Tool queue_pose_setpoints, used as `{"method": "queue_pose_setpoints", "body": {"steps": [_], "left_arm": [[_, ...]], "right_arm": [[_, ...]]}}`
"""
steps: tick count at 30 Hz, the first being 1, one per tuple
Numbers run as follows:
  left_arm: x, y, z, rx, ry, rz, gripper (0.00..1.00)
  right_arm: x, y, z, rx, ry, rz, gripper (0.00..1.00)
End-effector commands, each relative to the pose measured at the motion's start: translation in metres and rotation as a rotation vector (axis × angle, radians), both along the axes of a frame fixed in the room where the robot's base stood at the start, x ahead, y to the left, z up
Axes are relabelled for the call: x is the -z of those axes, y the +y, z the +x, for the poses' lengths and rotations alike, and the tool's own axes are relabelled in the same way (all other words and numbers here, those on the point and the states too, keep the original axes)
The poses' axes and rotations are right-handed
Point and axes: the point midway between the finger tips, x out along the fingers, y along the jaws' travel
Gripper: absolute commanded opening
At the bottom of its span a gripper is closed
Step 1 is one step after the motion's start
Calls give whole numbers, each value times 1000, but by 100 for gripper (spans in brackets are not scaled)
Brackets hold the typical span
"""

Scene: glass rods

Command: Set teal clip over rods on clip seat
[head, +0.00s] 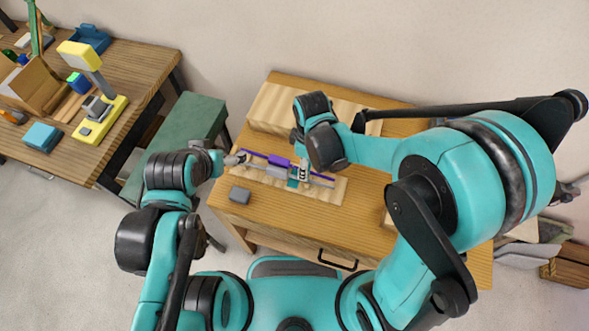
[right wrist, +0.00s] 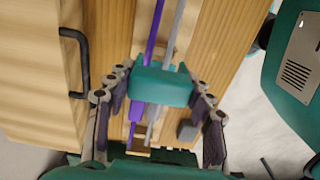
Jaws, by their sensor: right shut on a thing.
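The teal clip (right wrist: 161,87) sits between the fingers of my right gripper (right wrist: 158,84), which is shut on it. In the right wrist view, a purple rod (right wrist: 155,35) and a grey rod (right wrist: 178,35) run side by side beneath the clip; I cannot tell whether it touches them. In the head view, my right gripper (head: 301,170) is low over the rods, and part of the clip (head: 292,183) shows beside it. My left gripper (head: 236,158) is at the left end of the rods; its jaws are too small to judge. The clip seat is not clearly visible.
A purple block (head: 279,161) and a grey block (head: 277,171) lie along the rods above a pale board (head: 333,188). A loose grey block (head: 240,194) rests on the wooden table (head: 268,222). A green stool (head: 175,140) and a cluttered desk stand to the left.

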Motion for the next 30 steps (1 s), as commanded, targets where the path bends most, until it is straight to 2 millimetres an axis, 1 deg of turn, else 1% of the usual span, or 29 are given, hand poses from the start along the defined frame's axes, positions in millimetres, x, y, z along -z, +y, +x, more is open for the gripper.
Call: {"method": "queue_pose_setpoints", "body": {"steps": [1,3,8,11,18,26,30], "left_arm": [[4,0,0,0,0,0,88],[6,0,0,0,0,0,88],[8,0,0,0,0,0,88],[10,0,0,0,0,0,88],[22,0,0,0,0,0,88],[21,0,0,0,0,0,88],[26,0,0,0,0,0,88]], "right_arm": [[9,11,4,-5,0,0,24],[15,21,8,-3,0,0,24],[22,33,13,1,0,0,24],[28,34,13,1,0,0,24],[62,34,13,2,0,0,24],[62,33,13,2,0,0,24],[66,33,13,2,0,0,24]]}}
